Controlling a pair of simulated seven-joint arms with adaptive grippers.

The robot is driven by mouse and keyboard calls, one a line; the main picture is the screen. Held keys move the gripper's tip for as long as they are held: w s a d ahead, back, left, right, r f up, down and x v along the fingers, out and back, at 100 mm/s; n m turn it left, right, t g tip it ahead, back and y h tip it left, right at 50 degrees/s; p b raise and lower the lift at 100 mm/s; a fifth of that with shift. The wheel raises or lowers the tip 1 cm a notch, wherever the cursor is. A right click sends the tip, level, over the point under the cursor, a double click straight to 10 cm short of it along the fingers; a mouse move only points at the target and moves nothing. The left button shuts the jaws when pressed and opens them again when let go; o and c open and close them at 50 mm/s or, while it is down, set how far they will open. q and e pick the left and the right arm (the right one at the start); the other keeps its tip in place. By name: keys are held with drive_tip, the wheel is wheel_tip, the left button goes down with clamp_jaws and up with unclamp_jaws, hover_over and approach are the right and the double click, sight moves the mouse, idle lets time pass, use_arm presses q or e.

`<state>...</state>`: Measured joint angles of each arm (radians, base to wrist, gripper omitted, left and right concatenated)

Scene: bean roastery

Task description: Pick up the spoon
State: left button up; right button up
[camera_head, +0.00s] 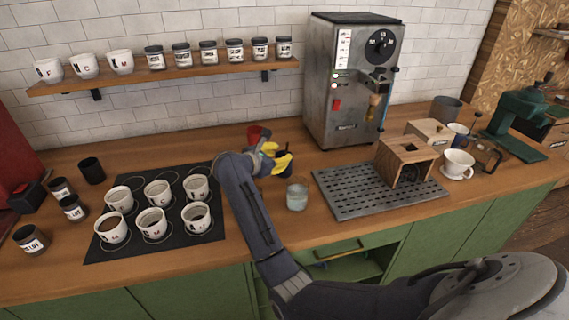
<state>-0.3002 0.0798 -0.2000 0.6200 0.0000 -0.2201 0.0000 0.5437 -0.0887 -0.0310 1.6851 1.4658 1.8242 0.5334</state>
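My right arm reaches in from the bottom right, and its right gripper (270,160) is over the back of the counter, left of the coffee machine. Red, blue and yellow parts show at the gripper, but they are small and overlap, so I cannot tell whether it is open or shut. My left gripper is not in view.
A glass (297,197) stands just right of my forearm. A black mat (92,252) with several white cups lies to the left. The coffee machine (350,85) and a perforated tray (345,203) are to the right. A shelf (180,75) runs along the wall.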

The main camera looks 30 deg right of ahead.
sight(286, 153)
drive_tip(key=shift+x, duration=2.35)
drive_tip(key=shift+o, duration=0.3)
clamp_jaws()
